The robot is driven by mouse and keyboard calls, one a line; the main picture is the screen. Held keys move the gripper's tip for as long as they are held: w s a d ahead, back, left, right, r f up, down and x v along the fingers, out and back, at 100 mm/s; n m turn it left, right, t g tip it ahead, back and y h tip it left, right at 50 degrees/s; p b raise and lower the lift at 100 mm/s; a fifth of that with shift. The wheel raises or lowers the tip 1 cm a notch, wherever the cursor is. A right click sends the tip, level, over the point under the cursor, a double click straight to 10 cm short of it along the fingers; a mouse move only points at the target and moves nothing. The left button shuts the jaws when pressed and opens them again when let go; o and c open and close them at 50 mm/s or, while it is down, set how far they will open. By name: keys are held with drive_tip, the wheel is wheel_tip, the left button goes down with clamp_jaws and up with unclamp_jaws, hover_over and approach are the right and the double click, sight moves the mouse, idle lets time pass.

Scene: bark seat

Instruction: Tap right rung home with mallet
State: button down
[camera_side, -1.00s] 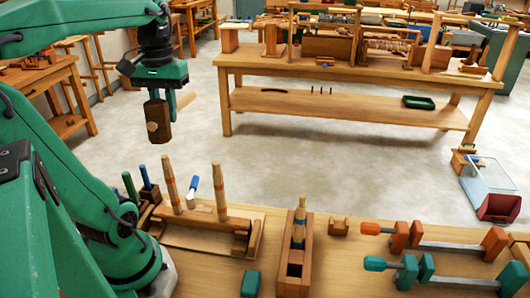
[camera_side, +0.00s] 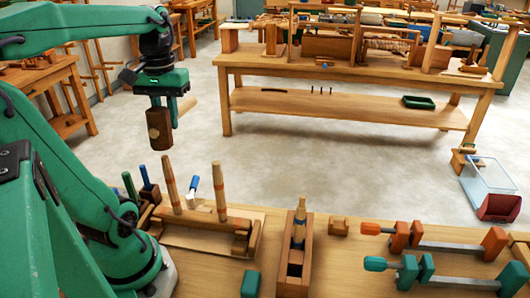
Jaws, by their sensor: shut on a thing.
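My gripper (camera_side: 160,103) is shut on the wooden mallet. The mallet's dark brown head (camera_side: 160,130) hangs below the jaws, and a pale handle part (camera_side: 186,106) sticks out to the right. The mallet is in the air, above the left rung. Two turned wooden rungs stand upright in a rail on the bench: the left rung (camera_side: 172,185) and the right rung (camera_side: 219,192). The right rung is to the right of the mallet head and lower, apart from it. How deep each rung sits is hard to tell.
A wooden holder (camera_side: 296,268) with an upright banded peg stands right of the rungs. A blue-handled tool (camera_side: 191,183) and a green block (camera_side: 250,283) are nearby.

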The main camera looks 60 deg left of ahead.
drive_tip(key=shift+r, duration=0.8)
drive_tip(key=shift+r, duration=2)
